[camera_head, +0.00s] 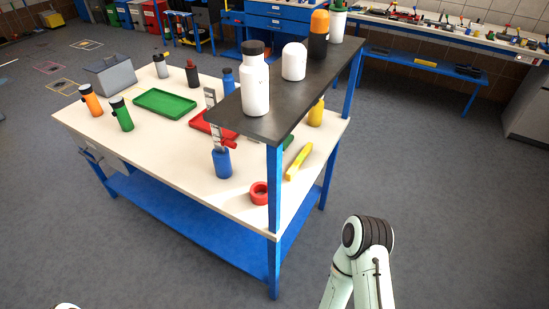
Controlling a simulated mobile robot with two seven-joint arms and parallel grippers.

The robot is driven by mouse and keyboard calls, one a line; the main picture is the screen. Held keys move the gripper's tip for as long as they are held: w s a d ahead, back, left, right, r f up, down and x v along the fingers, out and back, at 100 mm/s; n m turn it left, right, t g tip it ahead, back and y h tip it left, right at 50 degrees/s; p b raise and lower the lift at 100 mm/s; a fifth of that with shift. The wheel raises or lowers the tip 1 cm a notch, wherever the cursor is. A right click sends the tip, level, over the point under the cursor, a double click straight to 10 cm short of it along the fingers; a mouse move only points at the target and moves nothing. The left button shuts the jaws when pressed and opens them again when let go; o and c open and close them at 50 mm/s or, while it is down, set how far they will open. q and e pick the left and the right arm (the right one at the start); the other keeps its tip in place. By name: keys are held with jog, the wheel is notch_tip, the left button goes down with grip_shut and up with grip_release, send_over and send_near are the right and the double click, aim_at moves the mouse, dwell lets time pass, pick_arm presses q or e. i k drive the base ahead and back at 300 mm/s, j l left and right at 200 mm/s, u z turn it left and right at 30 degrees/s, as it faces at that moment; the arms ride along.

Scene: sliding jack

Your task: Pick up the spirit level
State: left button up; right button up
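A yellow bar (299,161), which looks like the spirit level, lies on the right part of the cream tabletop. It lies below the dark raised shelf, near the table's right edge. A green thing, partly hidden, is just left of it. My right arm rises from the bottom right edge, in front of the table and apart from it; its gripper is out of view. Only a small pale piece shows at the bottom left edge, and my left gripper is not in view.
The workbench top (180,151) holds a red tape roll (259,193), blue bottle (222,163), green tray (165,104) and grey toolbox (110,75). The dark shelf (285,110) carries several bottles. A blue post (274,200) stands at the near corner. Floor right of the bench is clear.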

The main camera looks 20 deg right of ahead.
aim_at(301, 158)
jog(key=i+l+u, duration=0.1)
jog(key=l+u, duration=0.2)
jog(key=l, duration=0.2)
jog(key=l+u, duration=0.3)
jog(key=l, duration=0.2)
jog(key=l+u, duration=0.15)
jog(key=l, duration=0.9)
jog(key=l+u, duration=0.15)
jog(key=l, duration=0.95)
jog(key=k, duration=0.05)
